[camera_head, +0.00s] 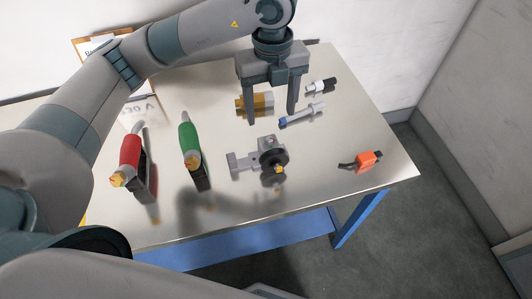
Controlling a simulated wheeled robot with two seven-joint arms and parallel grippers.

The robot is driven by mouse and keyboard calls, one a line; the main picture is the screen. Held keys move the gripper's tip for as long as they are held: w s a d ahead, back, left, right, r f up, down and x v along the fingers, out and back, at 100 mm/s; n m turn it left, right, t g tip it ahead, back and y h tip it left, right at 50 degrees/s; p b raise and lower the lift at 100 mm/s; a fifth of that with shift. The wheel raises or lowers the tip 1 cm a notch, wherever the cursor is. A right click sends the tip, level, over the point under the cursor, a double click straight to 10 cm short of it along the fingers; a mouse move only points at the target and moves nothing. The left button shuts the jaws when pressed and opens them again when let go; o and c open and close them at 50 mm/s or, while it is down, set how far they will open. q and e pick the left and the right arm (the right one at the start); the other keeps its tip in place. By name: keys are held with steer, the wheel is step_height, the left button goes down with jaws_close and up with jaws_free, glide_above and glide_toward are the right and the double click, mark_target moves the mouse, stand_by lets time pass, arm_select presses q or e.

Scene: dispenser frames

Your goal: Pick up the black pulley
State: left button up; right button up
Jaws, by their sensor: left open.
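The black pulley (277,158) is a dark round wheel with a small yellow piece at its front. It sits against a grey metal bracket (243,162) near the middle of the table. My left gripper (271,118) points down, its two fingers open and apart, above and behind the pulley in the picture. Nothing is held between the fingers; a brass-coloured cylinder (262,102) shows behind them. I cannot tell the exact height of the fingertips over the table. My right gripper is not in view.
On the shiny table (320,190) stand a red-handled tool (131,150) and a green-handled tool (190,140) at left. A blue-and-silver cylinder (303,115) and a black-and-white piece (321,86) lie at the back right. An orange part (366,159) lies near the right edge.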

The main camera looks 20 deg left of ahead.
arm_select(q)
steer(key=p, duration=0.2)
glide_toward(270, 146)
step_height(270, 146, down, 5)
steer(key=shift+f, duration=0.2)
stand_by(0.3)
steer(key=shift+f+p, duration=0.65)
step_height(270, 146, down, 3)
steer(key=shift+f+p, duration=0.1)
steer(key=shift+p, duration=0.55)
steer(key=shift+f, duration=0.35)
